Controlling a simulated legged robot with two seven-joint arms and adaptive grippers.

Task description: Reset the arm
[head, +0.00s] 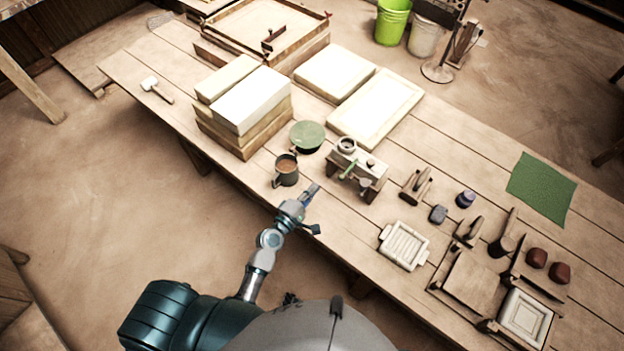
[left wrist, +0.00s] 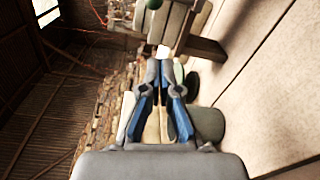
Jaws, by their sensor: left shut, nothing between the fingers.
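My left arm comes in from the lower left of the head view. Its gripper (head: 310,190) is at the table's near edge, just right of a dark mug (head: 286,172) with brown contents. The gripper is shut and empty. In the left wrist view the blue-and-grey fingers (left wrist: 164,100) point away from the camera, with nothing held between them. My right gripper is not in view.
The wooden table (head: 450,140) holds stacked blocks (head: 250,100), a green bowl (head: 307,136), a small wooden stand (head: 352,178), a ridged white tile (head: 404,245) and a wooden press frame (head: 470,282). A green cloth (head: 541,188) lies at right.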

